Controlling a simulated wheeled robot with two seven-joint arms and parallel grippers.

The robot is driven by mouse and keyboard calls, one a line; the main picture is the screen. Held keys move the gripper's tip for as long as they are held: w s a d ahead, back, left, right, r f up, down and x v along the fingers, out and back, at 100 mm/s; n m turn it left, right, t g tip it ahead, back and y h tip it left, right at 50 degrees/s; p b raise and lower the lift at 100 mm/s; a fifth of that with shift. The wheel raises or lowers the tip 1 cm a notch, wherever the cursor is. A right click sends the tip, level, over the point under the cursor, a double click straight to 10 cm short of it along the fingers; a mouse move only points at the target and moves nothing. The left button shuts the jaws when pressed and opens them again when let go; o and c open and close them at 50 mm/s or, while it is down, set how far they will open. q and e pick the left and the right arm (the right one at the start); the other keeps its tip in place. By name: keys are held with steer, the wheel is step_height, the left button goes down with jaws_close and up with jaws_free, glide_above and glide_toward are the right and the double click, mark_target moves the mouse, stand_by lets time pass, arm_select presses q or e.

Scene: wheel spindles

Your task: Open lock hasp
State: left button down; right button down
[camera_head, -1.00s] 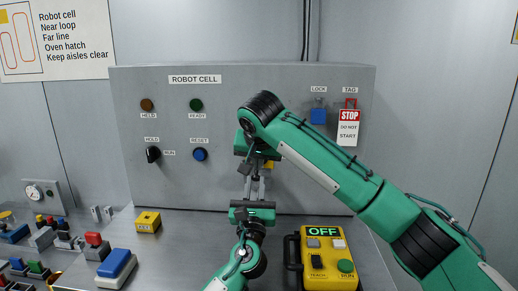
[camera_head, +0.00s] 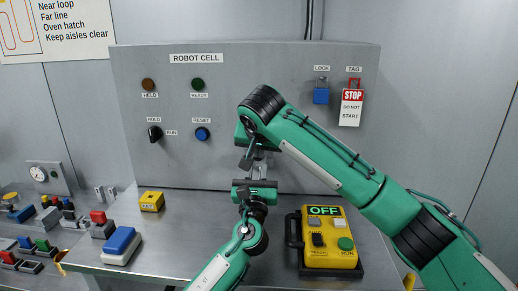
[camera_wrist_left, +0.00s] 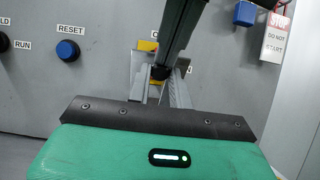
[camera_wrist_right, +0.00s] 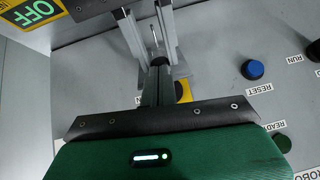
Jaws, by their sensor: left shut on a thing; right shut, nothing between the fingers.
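The hasp cannot be clearly made out; the grippers cover that part of the grey panel (camera_head: 225,110). A yellow piece (camera_wrist_left: 147,46) shows on the panel behind the fingers in the left wrist view, and also in the right wrist view (camera_wrist_right: 183,90). My left gripper (camera_head: 258,168) comes from below, its pale fingers apart with a small piece between them, which I cannot identify. My right gripper (camera_head: 246,162) reaches down from above, its dark fingers shut and empty beside the left fingers. A blue padlock (camera_head: 321,95) hangs under the LOCK label.
A red and white STOP tag (camera_head: 351,108) hangs beside the padlock. A yellow pendant (camera_head: 328,240) reading OFF stands right of my left arm. A yellow block (camera_head: 151,201) and a blue-topped box (camera_head: 121,245) lie left. The bench between is clear.

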arm_select(q)
steer(key=c, duration=1.3)
jaws_free()
steer(key=shift+s+r, duration=0.1)
steer(key=shift+o, duration=0.2)
